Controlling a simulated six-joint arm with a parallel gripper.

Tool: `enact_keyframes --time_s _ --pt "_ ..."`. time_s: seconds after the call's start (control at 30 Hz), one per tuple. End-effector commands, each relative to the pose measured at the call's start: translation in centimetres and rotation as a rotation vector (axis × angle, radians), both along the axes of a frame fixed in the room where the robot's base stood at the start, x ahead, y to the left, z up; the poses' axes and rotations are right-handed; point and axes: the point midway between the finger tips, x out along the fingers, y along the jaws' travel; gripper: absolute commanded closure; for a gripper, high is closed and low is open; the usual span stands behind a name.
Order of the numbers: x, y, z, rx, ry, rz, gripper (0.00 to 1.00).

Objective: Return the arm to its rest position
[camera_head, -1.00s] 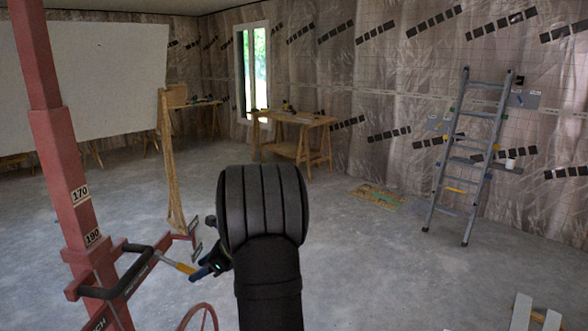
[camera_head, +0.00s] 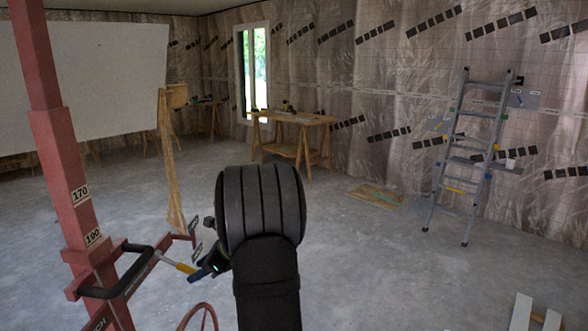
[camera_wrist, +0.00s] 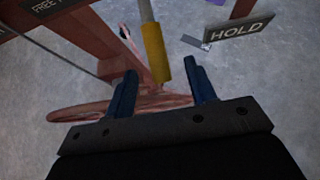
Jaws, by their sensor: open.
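My gripper (camera_wrist: 163,92) is open in the wrist view, its two blue fingers apart. A yellow-sleeved lever (camera_wrist: 156,53) with a grey rod shows beyond and between the fingertips; I cannot tell how far off it is. In the head view my gripper (camera_head: 212,266) is partly hidden by my black arm, beside the end of the yellow-sleeved lever (camera_head: 181,266). The lever reaches from the red panel lift (camera_head: 72,190), which stands at left. The lift's red wheel (camera_wrist: 80,113) lies below my gripper.
A large white panel (camera_head: 80,80) stands behind the lift post, with a wooden prop (camera_head: 170,165) at its right edge. A HOLD sign (camera_wrist: 237,29) is right of the lever. A workbench (camera_head: 293,135) and a ladder (camera_head: 468,155) stand farther back. The floor at right is mostly clear.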

Motion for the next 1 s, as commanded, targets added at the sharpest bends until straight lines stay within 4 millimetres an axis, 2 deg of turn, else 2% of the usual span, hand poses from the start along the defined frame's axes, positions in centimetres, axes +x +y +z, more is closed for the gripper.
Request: enact_keyframes --time_s 0.17,0.5,0.53,0.6,0.73,1.0 --pt "-0.2 -3.0 2.3 0.0 -0.003 -0.002 0.49" --pt "0.1 2.6 -2.2 -0.002 0.004 0.003 0.49" --pt "0.1 2.9 -2.2 -0.001 0.002 0.004 0.49" --pt "0.2 2.2 -0.2 0.001 -0.006 -0.001 0.49" --pt "0.2 2.1 2.1 0.001 -0.004 0.0 0.49" --pt "0.2 2.6 4.9 0.0 -0.002 0.001 0.49"
